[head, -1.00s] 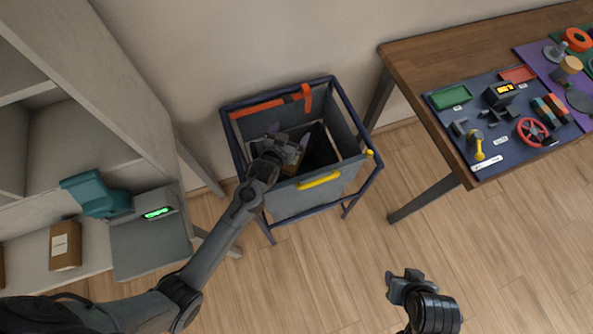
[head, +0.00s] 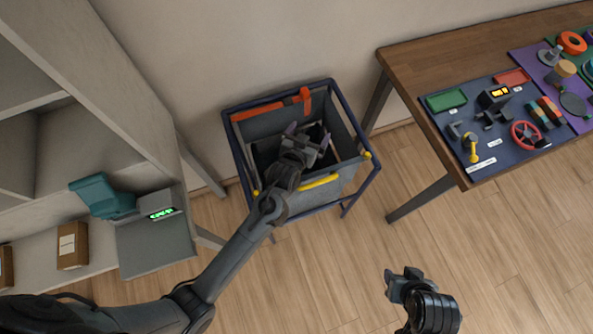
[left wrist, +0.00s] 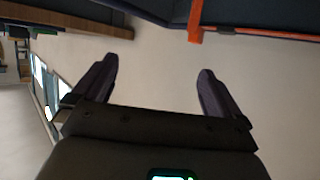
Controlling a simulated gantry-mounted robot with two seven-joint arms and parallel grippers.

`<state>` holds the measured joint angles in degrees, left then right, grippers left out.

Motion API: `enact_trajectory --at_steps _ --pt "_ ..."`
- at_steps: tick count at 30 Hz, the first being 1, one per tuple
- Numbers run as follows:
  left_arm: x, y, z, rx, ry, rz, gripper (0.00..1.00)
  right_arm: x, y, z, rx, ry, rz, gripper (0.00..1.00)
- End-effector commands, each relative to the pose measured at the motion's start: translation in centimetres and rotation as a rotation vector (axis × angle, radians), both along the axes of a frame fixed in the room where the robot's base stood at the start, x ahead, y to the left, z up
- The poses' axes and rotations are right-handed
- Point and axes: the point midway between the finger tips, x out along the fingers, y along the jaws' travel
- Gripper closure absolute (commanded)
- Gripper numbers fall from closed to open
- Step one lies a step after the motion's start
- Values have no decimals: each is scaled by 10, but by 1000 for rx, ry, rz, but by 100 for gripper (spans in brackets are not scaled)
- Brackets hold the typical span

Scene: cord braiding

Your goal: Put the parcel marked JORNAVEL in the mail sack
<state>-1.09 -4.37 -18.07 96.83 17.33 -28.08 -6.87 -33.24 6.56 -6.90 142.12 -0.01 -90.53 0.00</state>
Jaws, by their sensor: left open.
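The mail sack (head: 300,203) is a grey open bag in a dark blue frame, with an orange strap at the back and a yellow strip in front. My left gripper (head: 308,133) is over the sack's mouth, open. Its two fingers (left wrist: 155,88) stand apart in the left wrist view with nothing between them. The sack's inside is dark and partly hidden by my arm, and I cannot make out a parcel in it. No marking JORNAVEL can be read. My right gripper (head: 403,273) is empty above the floor; its jaw opening is unclear.
A shelf unit on the left holds a brown parcel (head: 73,245) with a pale label, part of another (head: 6,268), and a teal device (head: 101,195) by a grey scale (head: 157,247). A wooden table (head: 425,65) with control panels stands right. Floor between is clear.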

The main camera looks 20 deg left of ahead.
Motion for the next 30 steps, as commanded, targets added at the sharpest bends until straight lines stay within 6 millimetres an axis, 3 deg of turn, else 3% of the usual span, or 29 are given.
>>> enact_trajectory --at_steps 3,10,30 --pt "-5 -19 13 -2 0 0 0 0 -1 5 -4 0 2 58" --pt "-11 -41 26 -1 1 -1 0 0 -2 9 -10 1 6 58" --pt "-14 -46 28 -1 6 0 0 0 -1 9 -3 1 1 58"
